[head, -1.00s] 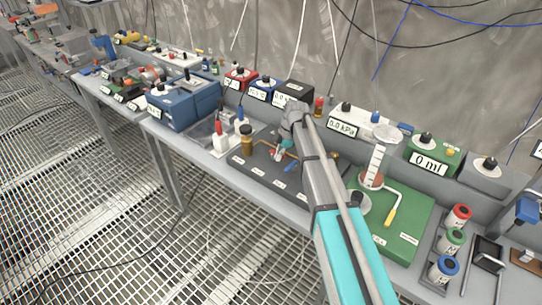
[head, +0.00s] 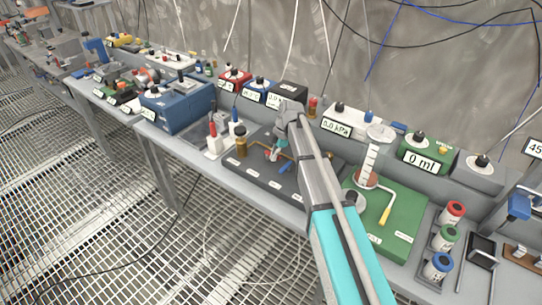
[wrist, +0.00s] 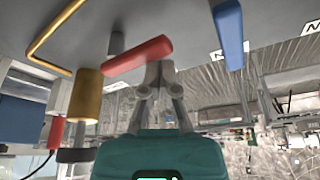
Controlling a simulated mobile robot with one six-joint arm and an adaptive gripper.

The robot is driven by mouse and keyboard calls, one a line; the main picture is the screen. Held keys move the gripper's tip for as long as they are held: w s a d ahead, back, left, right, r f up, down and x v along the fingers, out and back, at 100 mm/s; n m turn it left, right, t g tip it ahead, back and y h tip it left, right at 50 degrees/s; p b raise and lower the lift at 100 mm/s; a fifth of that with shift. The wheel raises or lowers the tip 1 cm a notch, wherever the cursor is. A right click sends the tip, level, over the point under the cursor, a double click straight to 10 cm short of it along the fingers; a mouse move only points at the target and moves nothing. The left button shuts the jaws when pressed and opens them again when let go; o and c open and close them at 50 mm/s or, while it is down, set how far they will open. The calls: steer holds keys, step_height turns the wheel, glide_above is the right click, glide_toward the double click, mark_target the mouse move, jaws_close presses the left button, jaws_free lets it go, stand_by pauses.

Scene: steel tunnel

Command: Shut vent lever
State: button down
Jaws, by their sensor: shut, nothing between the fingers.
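A dark grey board (head: 250,167) with white labels, too small to read, lies on the bench. It carries a brass fitting (head: 241,143) and a bent brass tube, also seen in the wrist view (wrist: 45,40). A red lever (wrist: 137,55) and a blue lever (wrist: 227,32) show in the wrist view. The blue lever (head: 285,167) also shows in the head view. I cannot tell which is the vent lever. My gripper (wrist: 160,75) is shut and empty, its tips close to the red lever's right end. Contact is unclear. My arm hides the board's right part.
A green board (head: 400,215) with a yellow-handled lever (head: 385,215) lies to the right. Several display boxes line the back. Bottles (head: 438,266) stand front right.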

mark_target(278, 162)
steer(key=w+a+p+v, duration=0.1)
steer(key=p+v, duration=0.8)
steer(key=shift+w+r, duration=0.2)
steer(key=shift+r, duration=0.15)
stand_by(0.7)
steer(key=s+d+m, duration=0.3)
steer(key=s+m, duration=0.1)
steer(key=s+d+m+h, duration=0.1)
steer(key=s+d+m, duration=0.3)
steer(key=s+d+f+m+t, duration=0.1)
steer(key=s+d+m, duration=0.2)
steer(key=s+m, duration=0.1)
steer(key=shift+s+d+h, duration=0.25)
steer(key=shift+s+h, duration=0.15)
steer(key=s+d+m+h, duration=0.1)
steer(key=s+d+m, duration=0.6)
steer(key=s+m, duration=0.4)
steer(key=shift+s+d+m+t+h, duration=0.3)
steer(key=shift+s+d+t, duration=0.1)
steer(key=shift+s, duration=0.1)
